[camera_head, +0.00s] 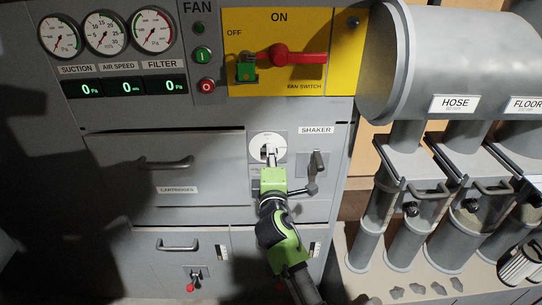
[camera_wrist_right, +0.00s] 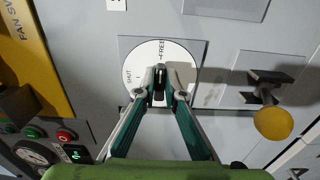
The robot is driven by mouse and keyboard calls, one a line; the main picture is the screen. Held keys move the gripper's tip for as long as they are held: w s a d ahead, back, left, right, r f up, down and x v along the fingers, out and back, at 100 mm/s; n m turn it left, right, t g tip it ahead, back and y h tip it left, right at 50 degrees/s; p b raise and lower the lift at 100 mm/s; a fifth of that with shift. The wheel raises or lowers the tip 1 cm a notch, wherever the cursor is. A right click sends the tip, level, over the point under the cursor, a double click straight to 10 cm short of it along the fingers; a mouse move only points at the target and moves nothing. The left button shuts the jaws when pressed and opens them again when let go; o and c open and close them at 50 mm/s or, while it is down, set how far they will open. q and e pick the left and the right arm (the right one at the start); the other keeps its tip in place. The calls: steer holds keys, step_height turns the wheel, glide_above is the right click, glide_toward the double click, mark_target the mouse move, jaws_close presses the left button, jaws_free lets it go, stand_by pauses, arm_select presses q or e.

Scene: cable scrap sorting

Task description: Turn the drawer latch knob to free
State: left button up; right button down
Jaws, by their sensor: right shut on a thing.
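The latch dial (camera_head: 262,139) is a round white disc on a grey plate, right of the cartridges drawer (camera_head: 210,175). In the right wrist view the dial (camera_wrist_right: 184,60) has the words SHUT and FREE on its face. My right gripper (camera_head: 269,158) is shut on the small dark knob (camera_wrist_right: 159,86) at the dial. In the wrist view its fingertips (camera_wrist_right: 160,78) close on both sides of the knob and hide much of it. The knob's pointing direction is unclear. The drawer front looks flush with the cabinet. My left gripper is not in view.
Above is the yellow fan switch panel (camera_head: 340,60) with a red handle (camera_head: 300,58). Grey pipes (camera_head: 405,150) with gates stand at right.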

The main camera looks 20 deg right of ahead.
steer(key=c, duration=2.1)
jaws_free()
steer(key=shift+c, duration=0.2)
steer(key=v, duration=0.7)
steer(key=shift+s, duration=0.3)
steer(key=shift+a, duration=0.1)
